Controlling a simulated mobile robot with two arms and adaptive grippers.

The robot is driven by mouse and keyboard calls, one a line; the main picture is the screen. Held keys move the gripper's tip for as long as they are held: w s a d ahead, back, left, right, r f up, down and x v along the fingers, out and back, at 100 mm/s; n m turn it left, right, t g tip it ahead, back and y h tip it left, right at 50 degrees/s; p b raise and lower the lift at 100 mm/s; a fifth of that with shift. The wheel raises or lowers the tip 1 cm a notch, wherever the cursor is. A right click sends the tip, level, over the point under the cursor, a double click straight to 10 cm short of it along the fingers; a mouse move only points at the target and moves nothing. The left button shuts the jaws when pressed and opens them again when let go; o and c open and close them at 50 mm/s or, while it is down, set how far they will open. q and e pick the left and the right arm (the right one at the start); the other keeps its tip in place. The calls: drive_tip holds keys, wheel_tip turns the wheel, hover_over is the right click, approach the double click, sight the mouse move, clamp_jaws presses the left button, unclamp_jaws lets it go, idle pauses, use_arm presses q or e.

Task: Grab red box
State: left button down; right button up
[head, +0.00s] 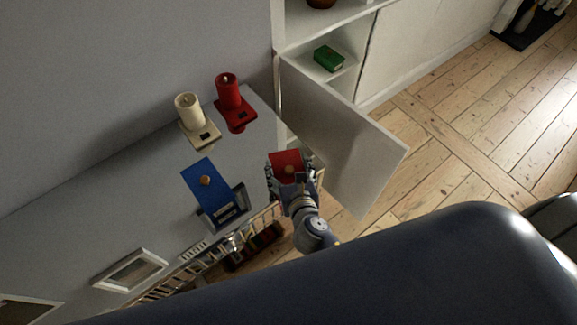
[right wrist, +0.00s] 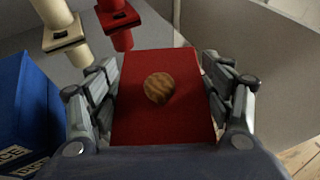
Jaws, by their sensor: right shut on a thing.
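The red box (head: 284,157) has a round wooden knob and is between the fingers of my right gripper (head: 290,172) in the head view. In the right wrist view, the red box (right wrist: 165,125) fills the space between the two fingers, which are shut on its sides. The knob faces the wrist camera. The gripper's own body hides the near end of the box. The box is at the right end of the grey cabinet top (head: 150,170); I cannot tell whether it touches a surface. My left gripper is not in view.
An open white door (head: 345,140) is close on the right. A green box (head: 328,58) sits on a shelf.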

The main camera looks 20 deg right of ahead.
drive_tip(key=shift+f, duration=0.1)
drive_tip(key=o, duration=0.6)
drive_tip(key=shift+f, duration=0.1)
drive_tip(key=o, duration=0.4)
